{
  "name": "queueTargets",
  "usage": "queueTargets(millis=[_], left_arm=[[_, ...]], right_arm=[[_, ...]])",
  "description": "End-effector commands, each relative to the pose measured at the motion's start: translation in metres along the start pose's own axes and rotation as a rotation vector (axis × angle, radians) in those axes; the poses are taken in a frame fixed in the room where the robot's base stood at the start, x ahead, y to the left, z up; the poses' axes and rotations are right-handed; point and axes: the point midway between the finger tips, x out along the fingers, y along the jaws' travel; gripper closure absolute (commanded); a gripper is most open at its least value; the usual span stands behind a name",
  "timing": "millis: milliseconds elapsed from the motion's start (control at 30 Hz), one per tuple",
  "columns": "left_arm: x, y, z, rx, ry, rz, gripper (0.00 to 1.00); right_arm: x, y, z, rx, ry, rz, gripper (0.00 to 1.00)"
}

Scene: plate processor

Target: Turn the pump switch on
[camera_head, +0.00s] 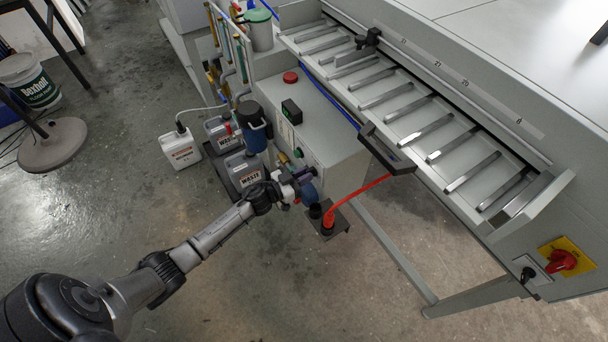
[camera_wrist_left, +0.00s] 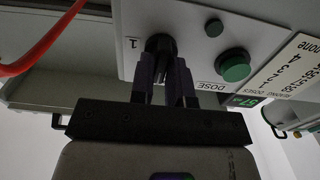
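The pump switch looks to be a black round knob (camera_wrist_left: 159,44) on the light grey panel in the left wrist view, with a "1" printed beside it. My left gripper (camera_wrist_left: 165,66) has its two dark purple fingers on either side of the knob. The gap between the fingers is narrow and the knob's ridge appears held between them. In the head view the left gripper (camera_head: 301,174) is at the front of the grey control box (camera_head: 325,135), and hides the knob there. My right gripper is in neither view.
A green button (camera_wrist_left: 233,65) and a small display (camera_wrist_left: 243,101) sit beside the knob. Waste containers (camera_head: 243,172) stand on the floor left of the box.

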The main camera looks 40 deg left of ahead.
Motion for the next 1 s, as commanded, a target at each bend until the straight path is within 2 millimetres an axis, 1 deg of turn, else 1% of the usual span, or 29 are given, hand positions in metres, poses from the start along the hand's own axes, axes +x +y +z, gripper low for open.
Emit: queueTargets(millis=[33,167,367,567,767,1000], left_arm=[[0.0,0.0,0.0,0.0,0.0,0.0,0.89],[0.0,0.0,0.0,0.0,0.0,0.0,1.0],[0.0,0.0,0.0,0.002,0.0,0.0,1.0],[0.0,0.0,-0.001,0.047,0.0,0.0,1.0],[0.0,0.001,-0.001,0.176,0.0,-0.001,1.0],[0.0,0.003,-0.001,0.399,0.001,0.0,1.0]], right_arm=[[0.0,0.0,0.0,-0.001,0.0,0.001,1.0],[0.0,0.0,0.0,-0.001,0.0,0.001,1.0],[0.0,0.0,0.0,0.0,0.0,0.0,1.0],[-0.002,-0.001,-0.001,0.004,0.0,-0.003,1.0],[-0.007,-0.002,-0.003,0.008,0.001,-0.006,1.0],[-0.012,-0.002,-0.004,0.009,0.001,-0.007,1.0]])
